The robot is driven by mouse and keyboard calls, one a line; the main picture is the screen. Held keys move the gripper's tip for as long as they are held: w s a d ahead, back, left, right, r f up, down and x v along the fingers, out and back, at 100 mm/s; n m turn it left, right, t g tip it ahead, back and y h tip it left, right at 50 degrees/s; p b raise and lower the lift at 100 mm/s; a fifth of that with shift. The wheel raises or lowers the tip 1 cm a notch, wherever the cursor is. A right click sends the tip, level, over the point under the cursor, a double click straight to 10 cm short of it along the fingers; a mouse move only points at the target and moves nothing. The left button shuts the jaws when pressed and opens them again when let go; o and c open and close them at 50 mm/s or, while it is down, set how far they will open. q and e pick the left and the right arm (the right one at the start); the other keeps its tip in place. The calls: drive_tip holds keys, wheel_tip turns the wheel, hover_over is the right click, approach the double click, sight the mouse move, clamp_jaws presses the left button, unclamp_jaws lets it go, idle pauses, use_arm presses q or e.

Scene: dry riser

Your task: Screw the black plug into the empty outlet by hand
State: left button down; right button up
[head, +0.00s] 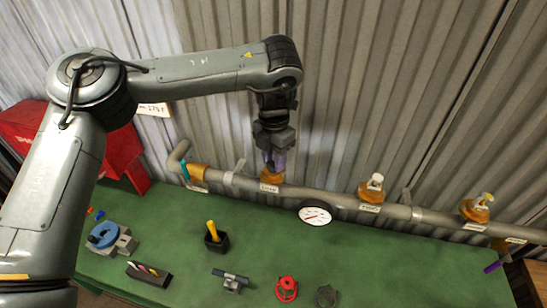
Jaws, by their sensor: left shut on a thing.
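A grey pipe (335,200) runs along the back of the green bench, with brass outlets on top. My left gripper (274,163) points down over the leftmost brass outlet (271,177). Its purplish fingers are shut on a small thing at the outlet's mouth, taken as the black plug. The fingers hide nearly all of it, so I cannot tell how deep it sits or whether it is straight. The middle outlet (370,194) has a white plug (376,181). The right outlet (475,210) has a yellow-topped plug (486,198). My right gripper is not in view.
A round gauge (315,215) is on the pipe's front. On the green bench (180,235) are a blue vise-like tool (104,236), a black cup (216,243), a marker block (149,274), a red fitting (287,288) and a dark fitting (326,296). Corrugated wall stands behind.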

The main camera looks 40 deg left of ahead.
use_arm(q)
drive_tip(key=m, duration=0.4)
drive_tip(key=shift+d+m, duration=0.1)
drive_tip(key=shift+m, duration=0.8)
drive_tip(key=m, duration=0.3)
drive_tip(key=shift+s, duration=0.1)
drive_tip(key=c, duration=0.7)
unclamp_jaws()
